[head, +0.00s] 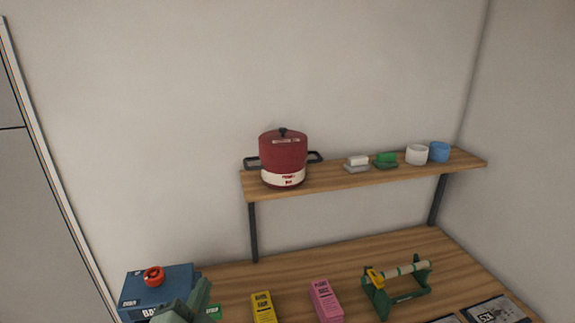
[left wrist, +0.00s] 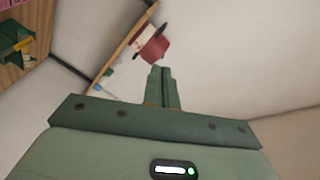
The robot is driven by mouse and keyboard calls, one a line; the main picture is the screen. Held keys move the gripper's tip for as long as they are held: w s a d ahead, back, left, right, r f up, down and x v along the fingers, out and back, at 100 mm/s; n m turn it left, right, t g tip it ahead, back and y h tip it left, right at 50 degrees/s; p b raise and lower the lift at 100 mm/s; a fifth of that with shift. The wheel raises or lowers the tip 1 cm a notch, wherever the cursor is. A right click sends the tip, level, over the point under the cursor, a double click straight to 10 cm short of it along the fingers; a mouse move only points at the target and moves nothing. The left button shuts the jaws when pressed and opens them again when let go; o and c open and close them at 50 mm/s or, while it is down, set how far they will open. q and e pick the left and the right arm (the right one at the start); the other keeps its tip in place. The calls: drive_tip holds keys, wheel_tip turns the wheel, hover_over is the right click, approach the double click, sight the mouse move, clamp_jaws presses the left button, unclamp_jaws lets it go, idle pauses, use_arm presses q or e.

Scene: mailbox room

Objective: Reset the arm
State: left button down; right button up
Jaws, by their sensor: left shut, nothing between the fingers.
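My left gripper (head: 205,292) shows at the bottom of the head view, in front of the blue box (head: 180,282) at the left of the wooden table. It also shows in the left wrist view (left wrist: 162,70), where its green fingers are together with nothing between them. In that view the fingers point toward the red pot (left wrist: 154,47), which is farther off. The same red pot stands on the shelf (head: 284,150) in the head view, well apart from the gripper. My right gripper is in neither view.
A wooden shelf (head: 330,182) holds two small dishes and two cups (head: 417,155). On the table (head: 240,282) are a yellow box (head: 263,307), a pink box (head: 325,300) and a green tape stand (head: 400,297). Dark flat items (head: 494,311) lie at the right.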

use_arm(q)
drive_tip(key=s+a+f+n+g+y, duration=0.5)
drive_tip(key=s+a+f+g, duration=0.5)
drive_tip(key=s+a+f, duration=0.4)
drive_tip(key=s+d+f+g+h+b, duration=0.15)
drive_tip(key=f+b, duration=0.25)
drive_tip(key=f, duration=0.9)
drive_tip(key=s+d+f+g+b, duration=0.15)
drive_tip(key=f+b, duration=0.25)
drive_tip(key=f, duration=0.9)
drive_tip(key=s+d+f+g+h+b, duration=0.1)
drive_tip(key=s+f+b, duration=0.3)
drive_tip(key=f, duration=0.9)
drive_tip(key=s+f+n+g+h+b, duration=0.1)
drive_tip(key=s+f+b, duration=0.4)
drive_tip(key=s+f, duration=0.4)
drive_tip(key=s+f+n+g+h+b, duration=0.1)
drive_tip(key=s+f+n+b, duration=0.1)
drive_tip(key=s+f+b, duration=0.3)
drive_tip(key=s+f, duration=0.4)
drive_tip(key=f, duration=0.7)
drive_tip(key=shift+s+f+n+g+b, duration=0.15)
drive_tip(key=shift+s+n+g+b, duration=0.15)
drive_tip(key=shift+s+g, duration=0.1)
